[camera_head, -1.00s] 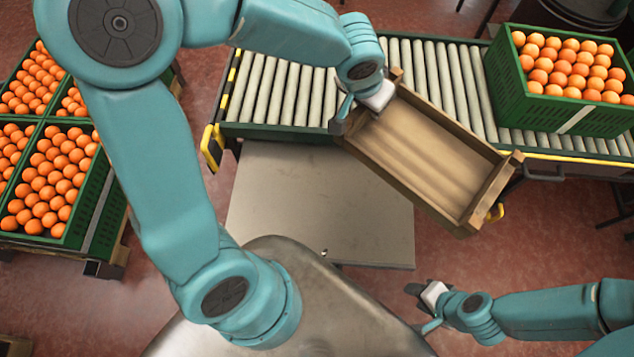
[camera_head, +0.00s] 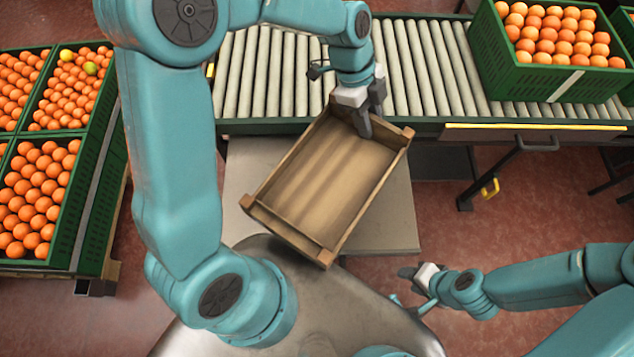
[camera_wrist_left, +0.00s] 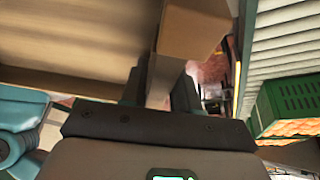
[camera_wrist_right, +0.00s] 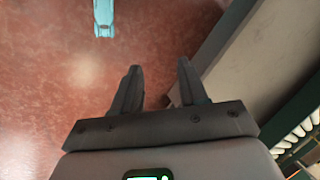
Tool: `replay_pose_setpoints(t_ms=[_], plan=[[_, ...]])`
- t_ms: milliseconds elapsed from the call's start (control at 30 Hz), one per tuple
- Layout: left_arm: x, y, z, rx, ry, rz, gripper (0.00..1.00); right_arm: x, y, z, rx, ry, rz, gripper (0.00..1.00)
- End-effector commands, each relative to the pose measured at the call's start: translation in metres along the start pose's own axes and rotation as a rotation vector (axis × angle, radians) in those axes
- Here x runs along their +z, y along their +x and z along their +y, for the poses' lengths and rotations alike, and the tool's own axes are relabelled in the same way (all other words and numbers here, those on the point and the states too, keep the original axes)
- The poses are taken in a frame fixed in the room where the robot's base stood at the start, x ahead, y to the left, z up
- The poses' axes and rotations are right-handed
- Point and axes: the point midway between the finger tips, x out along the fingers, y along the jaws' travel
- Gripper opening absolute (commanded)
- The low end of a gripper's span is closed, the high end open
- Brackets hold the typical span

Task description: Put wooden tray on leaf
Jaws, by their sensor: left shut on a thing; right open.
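The empty wooden tray (camera_head: 325,175) hangs tilted over the grey metal leaf (camera_head: 385,215) in the head view and hides much of it. My left gripper (camera_head: 363,122) is shut on the tray's far end wall, near its far corner. In the left wrist view the tray (camera_wrist_left: 75,35) fills the upper left, its wall between the jaws. I cannot tell whether the tray touches the leaf. My right gripper (camera_head: 415,275) is open and empty, low at the right. Its two fingers (camera_wrist_right: 158,90) show apart in the right wrist view.
A roller conveyor (camera_head: 270,75) runs behind the leaf. A green crate of oranges (camera_head: 500,75) stands on it at the right. More orange-filled crates (camera_head: 90,190) stand at the left. Red floor (camera_head: 540,200) is open at the right.

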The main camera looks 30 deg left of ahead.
Motion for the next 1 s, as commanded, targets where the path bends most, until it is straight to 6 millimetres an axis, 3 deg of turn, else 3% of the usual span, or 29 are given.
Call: replay_pose_setpoints(t_ms=[33, 200, 400, 667, 1000], plan=[[-0.004, 0.011, 0.0, 0.053, 0.12, -0.001, 0.0, 0.0, 0.006, 0.002, 0.0, 0.0, 0.0, 0.43], [-0.02, 0.033, 0.006, 0.228, 0.541, -0.008, 0.0, 0.0, 0.015, 0.005, 0.0, 0.0, 0.0, 0.43], [-0.032, 0.043, 0.01, 0.345, 0.824, -0.013, 0.0, 0.0, 0.019, 0.007, 0.0, 0.0, 0.0, 0.43], [-0.03, 0.056, 0.011, 0.369, 0.875, -0.012, 0.0, 0.0, 0.02, 0.007, 0.0, 0.0, 0.0, 0.43], [0.008, 0.145, 0.011, 0.37, 0.871, -0.011, 0.0, -0.001, 0.026, 0.009, 0.0, 0.0, 0.0, 0.43]])
